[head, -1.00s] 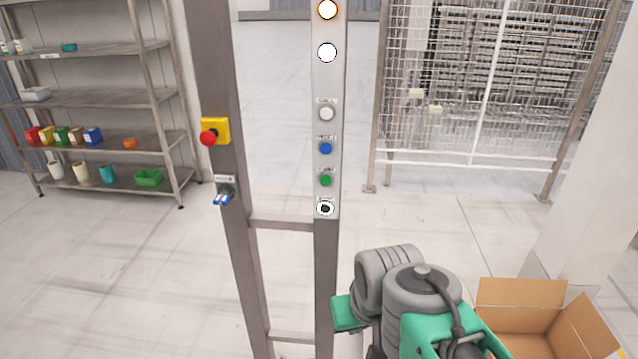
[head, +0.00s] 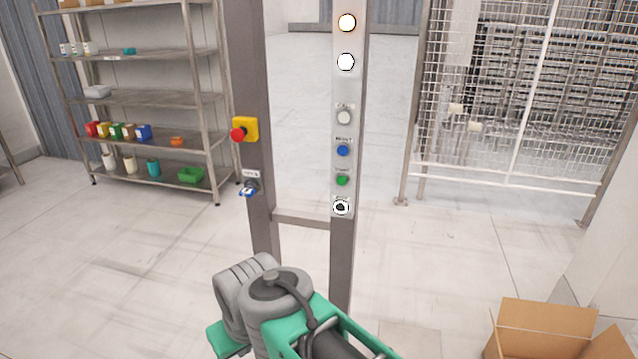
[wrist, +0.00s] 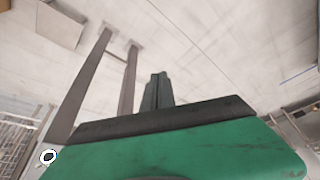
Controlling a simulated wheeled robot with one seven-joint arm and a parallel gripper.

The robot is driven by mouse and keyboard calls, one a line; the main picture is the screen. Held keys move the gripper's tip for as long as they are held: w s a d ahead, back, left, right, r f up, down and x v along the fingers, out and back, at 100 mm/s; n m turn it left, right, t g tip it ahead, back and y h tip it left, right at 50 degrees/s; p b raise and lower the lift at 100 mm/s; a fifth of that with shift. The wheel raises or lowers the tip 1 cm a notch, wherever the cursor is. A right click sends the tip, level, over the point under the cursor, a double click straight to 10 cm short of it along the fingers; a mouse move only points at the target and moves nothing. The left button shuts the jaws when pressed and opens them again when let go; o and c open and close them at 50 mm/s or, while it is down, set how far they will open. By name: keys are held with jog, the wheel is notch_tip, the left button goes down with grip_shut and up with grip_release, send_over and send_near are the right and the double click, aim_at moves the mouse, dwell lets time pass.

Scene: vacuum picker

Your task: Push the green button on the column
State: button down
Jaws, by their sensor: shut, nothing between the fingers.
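The green button (head: 341,181) sits on the light panel of the right post of the column (head: 342,240) in the head view. It is below a blue button (head: 343,151) and above a black-and-white round switch (head: 341,207). In the wrist view my gripper (wrist: 157,76) is shut and empty, pointing towards the floor area beside the posts. The posts (wrist: 88,85) show left of the fingers there, apart from them. The green button cannot be made out in the wrist view. In the head view my arm is low in front of the column, and the fingertips are hidden.
A shelf (head: 150,101) stands at the back left, a wire fence (head: 500,182) at the right. An open cardboard box (head: 545,317) lies lower right. Floor between is clear.

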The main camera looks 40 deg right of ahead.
aim_at(342, 180)
jog(key=shift+d, duration=0.1)
jog(key=w+d+r+m+t+b, duration=0.4)
jog(key=w+d+m+b, duration=0.1)
jog(key=w+d+m, duration=0.8)
jog(key=d+r+m+t+h+b, duration=0.1)
jog(key=d+r+m+t, duration=0.1)
jog(key=d+m, duration=0.3)
jog(key=d+r+m+t+h+b, duration=0.1)
jog(key=d+r+m, duration=0.3)
jog(key=d, duration=0.9)
jog(key=shift+s+d+r+m+t+h, duration=0.25)
jog(key=shift+d+m+t+h, duration=0.35)
jog(key=shift+m, duration=0.5)
jog(key=shift+a, duration=0.2)
jog(key=shift+w+d+p, duration=0.55)
jog(key=shift+w+d, duration=0.35)
jog(key=shift+d, duration=0.25)
jog(key=shift+w+d+p, duration=0.55)
jog(key=shift+w+d, duration=0.35)
jog(key=shift+d, duration=0.3)
jog(key=shift+w+d+p, duration=0.55)
jog(key=shift+w+d, duration=0.35)
jog(key=shift+d, duration=0.25)
